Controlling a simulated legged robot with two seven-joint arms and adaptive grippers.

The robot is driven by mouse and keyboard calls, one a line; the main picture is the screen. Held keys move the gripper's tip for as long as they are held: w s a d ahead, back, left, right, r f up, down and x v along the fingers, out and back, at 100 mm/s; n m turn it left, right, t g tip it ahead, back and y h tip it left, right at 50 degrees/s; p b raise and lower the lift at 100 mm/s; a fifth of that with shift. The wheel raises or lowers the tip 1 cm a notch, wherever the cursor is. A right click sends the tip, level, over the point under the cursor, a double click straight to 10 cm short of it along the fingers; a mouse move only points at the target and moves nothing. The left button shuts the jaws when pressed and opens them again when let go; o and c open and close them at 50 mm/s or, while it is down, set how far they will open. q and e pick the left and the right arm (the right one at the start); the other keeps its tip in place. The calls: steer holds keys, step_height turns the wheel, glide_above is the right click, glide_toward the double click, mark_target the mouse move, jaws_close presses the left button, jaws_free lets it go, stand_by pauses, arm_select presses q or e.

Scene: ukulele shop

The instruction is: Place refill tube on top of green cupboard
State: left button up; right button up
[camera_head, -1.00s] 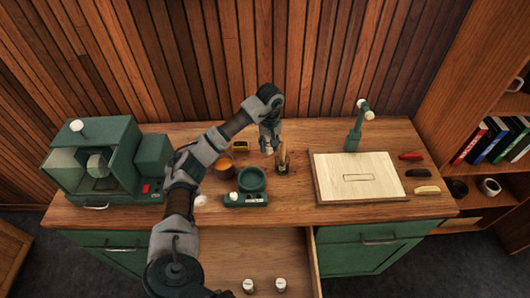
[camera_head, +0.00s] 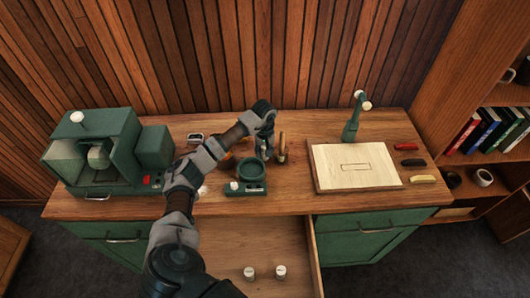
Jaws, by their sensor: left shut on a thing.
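My left gripper (camera_head: 265,150) points down over the middle of the wooden worktop, just left of an upright wooden-handled tool. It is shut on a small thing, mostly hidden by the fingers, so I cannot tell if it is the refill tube. The green cupboard (camera_head: 362,245) is the base under the worktop (camera_head: 300,203), with green fronts on both sides. Its middle drawer (camera_head: 225,258) is open and holds two small white-capped cylinders (camera_head: 249,273). My right gripper is out of view.
A green scale with a bowl (camera_head: 247,188) stands close in front of the gripper. A green machine (camera_head: 100,150) is at left; a pale board (camera_head: 352,166) and a green lamp (camera_head: 352,130) are at right. Red, black and yellow pieces (camera_head: 424,179) lie at the right edge.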

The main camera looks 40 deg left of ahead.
arm_select(q)
steer(key=shift+a+f, duration=0.25)
steer(key=shift+a, duration=0.1)
steer(key=o, duration=1)
steer(key=shift+a+f, duration=0.1)
steer(key=shift+a, duration=0.3)
steer(key=shift+o, duration=0.7)
steer(key=shift+a+f, duration=0.15)
steer(key=shift+a, duration=0.35)
steer(key=shift+d, duration=0.2)
steer(key=shift+d+r, duration=0.3)
steer(key=shift+w+d+r, duration=0.1)
steer(key=shift+d+r, duration=0.15)
steer(key=shift+r, duration=0.4)
steer(key=r, duration=0.4)
steer(key=shift+d, duration=0.2)
steer(key=r, duration=0.2)
steer(key=a+r, duration=0.1)
steer(key=r, duration=0.2)
steer(key=shift+a+r, duration=0.1)
steer(key=shift+r, duration=0.25)
steer(key=shift+d+r, duration=0.35)
steer(key=shift+r, duration=0.25)
steer(key=shift+d, duration=0.1)
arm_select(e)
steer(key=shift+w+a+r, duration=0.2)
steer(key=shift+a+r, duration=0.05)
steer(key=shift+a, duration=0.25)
